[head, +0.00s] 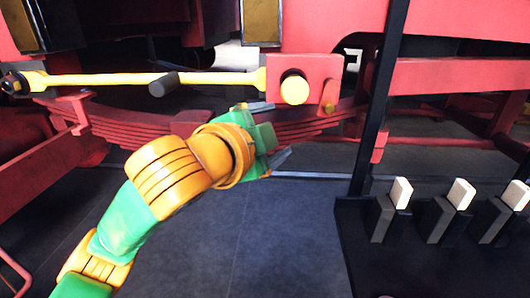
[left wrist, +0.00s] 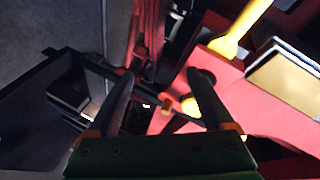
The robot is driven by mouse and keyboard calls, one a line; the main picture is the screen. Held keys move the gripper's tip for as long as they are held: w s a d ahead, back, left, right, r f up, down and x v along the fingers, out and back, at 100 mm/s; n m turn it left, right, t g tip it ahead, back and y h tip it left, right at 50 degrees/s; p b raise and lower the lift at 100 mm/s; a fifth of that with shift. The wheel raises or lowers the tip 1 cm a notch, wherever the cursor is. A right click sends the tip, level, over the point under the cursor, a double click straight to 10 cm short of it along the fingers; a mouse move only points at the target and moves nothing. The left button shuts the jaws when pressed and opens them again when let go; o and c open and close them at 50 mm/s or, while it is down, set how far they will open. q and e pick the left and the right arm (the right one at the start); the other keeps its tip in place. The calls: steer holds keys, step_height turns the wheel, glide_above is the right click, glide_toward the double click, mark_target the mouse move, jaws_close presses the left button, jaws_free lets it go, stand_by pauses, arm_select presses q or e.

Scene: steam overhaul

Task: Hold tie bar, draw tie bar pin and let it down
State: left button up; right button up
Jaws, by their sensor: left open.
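The yellow tie bar (head: 210,79) runs level across the upper left of the head view into a red block (head: 318,72). A dark cylindrical grip (head: 163,84) sticks out from the bar. A round yellow pin end (head: 294,88) shows on the block's face. My left gripper (head: 273,130) is open and empty, below the bar and block. In the left wrist view its fingers (left wrist: 163,76) stand apart, with a small yellow round part (left wrist: 190,105) beyond them; I cannot tell whether this is the pin. The bar (left wrist: 241,28) shows at upper right. My right gripper is out of view.
A red leaf spring (head: 140,125) lies behind my left arm. A dark upright post (head: 378,100) stands right of the block. A black stand (head: 430,260) with several white-tipped blocks is at lower right. The dark floor (head: 285,235) between is clear.

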arm_select(q)
steer(key=s+r+m+t, duration=0.3)
steer(key=s+r+m, duration=0.25)
steer(key=s, duration=0.45)
steer(key=x, duration=0.6)
steer(key=shift+a+r+n+y, duration=0.2)
steer(key=shift+a+n+y, duration=0.1)
steer(key=shift+a+n, duration=0.1)
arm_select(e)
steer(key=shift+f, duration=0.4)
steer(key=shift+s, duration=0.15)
